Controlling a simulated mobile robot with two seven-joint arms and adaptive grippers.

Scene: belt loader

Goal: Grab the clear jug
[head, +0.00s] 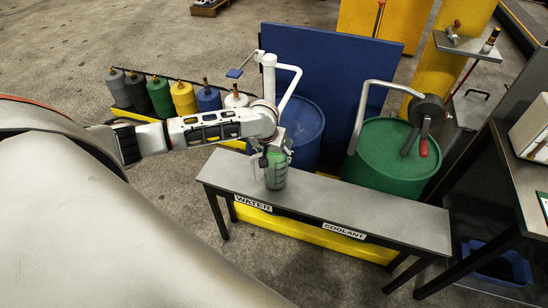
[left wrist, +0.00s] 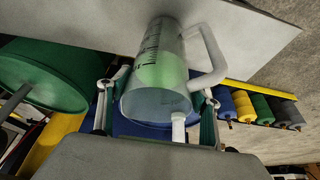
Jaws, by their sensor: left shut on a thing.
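The clear jug (head: 276,176) is over the WATER end of the narrow grey bench (head: 330,198), upright in the head view. I cannot tell whether its base touches the bench top. In the left wrist view the jug (left wrist: 158,78) shows dark measuring marks, a pale handle and a green tint; I cannot tell if that is liquid. My left gripper (head: 268,160) is shut on the jug's body. In the left wrist view its fingers (left wrist: 157,100) are on either side of the jug. My right gripper is not in view.
A blue drum (head: 305,128) with a white pump stands behind the bench. A green drum (head: 390,158) with a hand-crank pump is to its right. Several coloured bottles (head: 183,98) stand in a row at left. The bench's COOLANT end (head: 400,218) is clear.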

